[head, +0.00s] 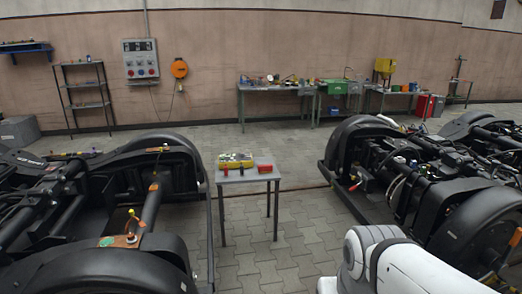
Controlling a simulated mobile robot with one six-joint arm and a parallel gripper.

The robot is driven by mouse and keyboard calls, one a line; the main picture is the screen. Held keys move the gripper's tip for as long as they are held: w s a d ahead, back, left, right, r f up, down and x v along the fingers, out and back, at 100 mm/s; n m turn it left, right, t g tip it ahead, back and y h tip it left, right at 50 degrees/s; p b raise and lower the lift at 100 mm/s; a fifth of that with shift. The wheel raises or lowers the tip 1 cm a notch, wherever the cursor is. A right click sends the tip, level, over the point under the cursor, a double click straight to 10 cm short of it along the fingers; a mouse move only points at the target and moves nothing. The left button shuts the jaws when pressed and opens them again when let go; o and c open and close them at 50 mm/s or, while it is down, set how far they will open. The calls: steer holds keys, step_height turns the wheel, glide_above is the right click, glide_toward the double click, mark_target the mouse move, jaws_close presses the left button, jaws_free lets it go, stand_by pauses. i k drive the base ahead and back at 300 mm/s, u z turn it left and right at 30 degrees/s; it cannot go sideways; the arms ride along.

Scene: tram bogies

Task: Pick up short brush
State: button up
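I cannot make out a short brush for certain. A small grey table (247,178) stands in the middle between two black bogies. On it are a yellow container (235,160) with several items, a red box (265,169), and small dark and red objects (232,172) near the front left, too small to identify. An item with a yellow end (133,214) is on the left bogie; I cannot tell what it is. My gripper is not in view; only a white part of my arm shows at bottom right.
The left bogie (85,262) and right bogie (480,215) flank the small table. Open paved floor (275,255) lies before and behind it. Workbenches (270,88) with tools, a shelf (84,88) and a control box (141,58) line the back wall.

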mark_target(262, 169)
steer(key=z, duration=0.05)
steer(key=i, duration=3.1)
steer(key=u, duration=0.35)
steer(key=i, duration=1.05)
steer(key=u, duration=0.1)
